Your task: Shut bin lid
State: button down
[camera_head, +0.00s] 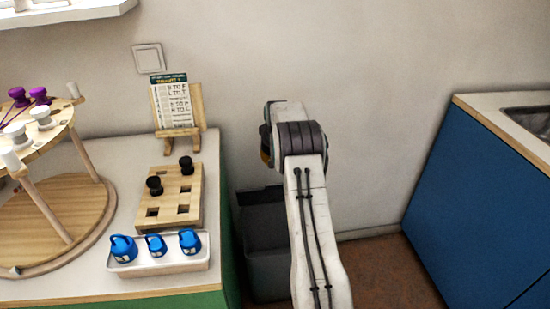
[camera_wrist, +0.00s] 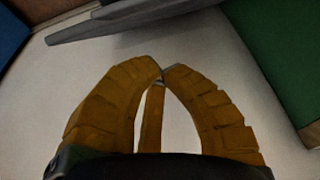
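A dark grey bin (camera_head: 268,275) stands on the floor between the green counter and my arm. A grey panel (camera_head: 262,218), apparently its lid, stands up behind the bin's opening, so the lid looks open. My arm hides the bin's right side. In the wrist view a thin grey slab (camera_wrist: 135,22), probably the lid seen near its edge, lies beyond my fingertips. My gripper (camera_wrist: 163,76) has its brown fingertips together, with nothing seen between them. In the head view the gripper is mostly hidden behind my wrist, above the bin; I cannot tell whether it touches the lid.
The green counter (camera_head: 232,270) borders the bin on the left. It carries a peg board (camera_head: 188,205), a white tray (camera_head: 160,262) with blue pots, a round wooden stand (camera_head: 50,225) and a small easel sign (camera_head: 175,105). A blue cabinet (camera_head: 480,210) stands right, with open floor (camera_head: 390,270) between.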

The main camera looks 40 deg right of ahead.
jog(key=f, duration=0.1)
jog(key=f+b, duration=0.1)
jog(key=shift+s+a+f, duration=0.2)
jog(key=shift+s+f, duration=0.1)
jog(key=shift+s, duration=0.1)
jog(key=shift+s+a+f+b, duration=0.25)
jog(key=shift+s+b, duration=0.2)
jog(key=shift+b, duration=0.05)
jog(key=shift+s+a+f+b, duration=0.2)
jog(key=shift+s+f+b, duration=0.05)
jog(key=shift+s+b, duration=0.2)
jog(key=shift+f, duration=0.15)
